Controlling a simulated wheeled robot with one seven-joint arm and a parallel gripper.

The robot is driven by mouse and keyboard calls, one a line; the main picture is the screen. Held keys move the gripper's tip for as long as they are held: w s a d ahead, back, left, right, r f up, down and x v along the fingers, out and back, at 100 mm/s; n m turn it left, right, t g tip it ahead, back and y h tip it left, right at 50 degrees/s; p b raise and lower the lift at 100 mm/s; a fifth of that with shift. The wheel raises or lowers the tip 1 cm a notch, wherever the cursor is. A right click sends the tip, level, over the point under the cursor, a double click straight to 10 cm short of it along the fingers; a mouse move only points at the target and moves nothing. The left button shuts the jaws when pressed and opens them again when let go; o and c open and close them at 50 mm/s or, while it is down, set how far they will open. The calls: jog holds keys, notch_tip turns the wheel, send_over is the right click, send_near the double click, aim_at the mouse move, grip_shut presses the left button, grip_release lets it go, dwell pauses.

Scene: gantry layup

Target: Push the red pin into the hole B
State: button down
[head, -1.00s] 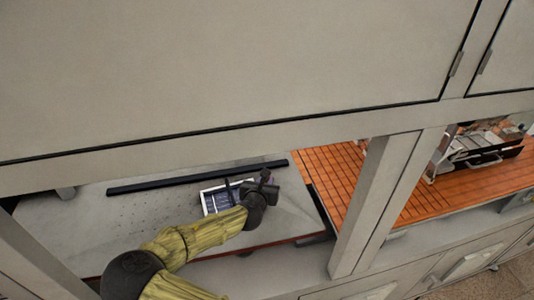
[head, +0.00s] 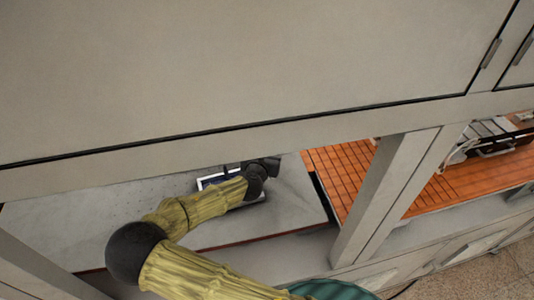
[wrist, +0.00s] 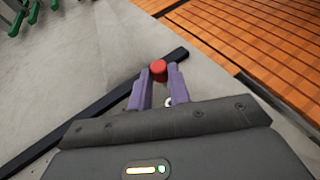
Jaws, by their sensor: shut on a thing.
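The red pin (wrist: 159,69) is between the purple fingertips of my gripper (wrist: 159,78) in the wrist view, its round red end showing. My gripper is shut on it. In the head view my dark gripper (head: 262,168) is over the far right part of the grey table, beside a white-edged dark panel (head: 258,198). The pin cannot be made out there. Hole B cannot be identified in either view. A small pale ring (wrist: 168,102) shows between the fingers in the wrist view; what it belongs to is unclear.
A long black bar (wrist: 95,113) lies across the grey table (head: 100,215). An orange slatted surface (head: 345,180) is to the right. A grey post (head: 385,190) and overhead panel (head: 230,70) frame the opening. Green objects (wrist: 25,12) stand at the wrist view's upper left.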

jog(key=shift+f+b, duration=2.1)
jog(key=shift+f, duration=0.9)
jog(key=shift+f+b, duration=0.5)
jog(key=shift+f, duration=0.15)
jog(key=shift+s+f, duration=0.2)
jog(key=shift+f, duration=0.15)
dwell(0.7)
jog(key=shift+r, duration=0.1)
jog(key=shift+w+r+p, duration=0.1)
jog(key=shift+r+p, duration=0.25)
jog(key=shift+r, duration=0.25)
dwell(0.9)
jog(key=shift+f+b, duration=0.4)
jog(key=shift+f, duration=0.15)
dwell(1.1)
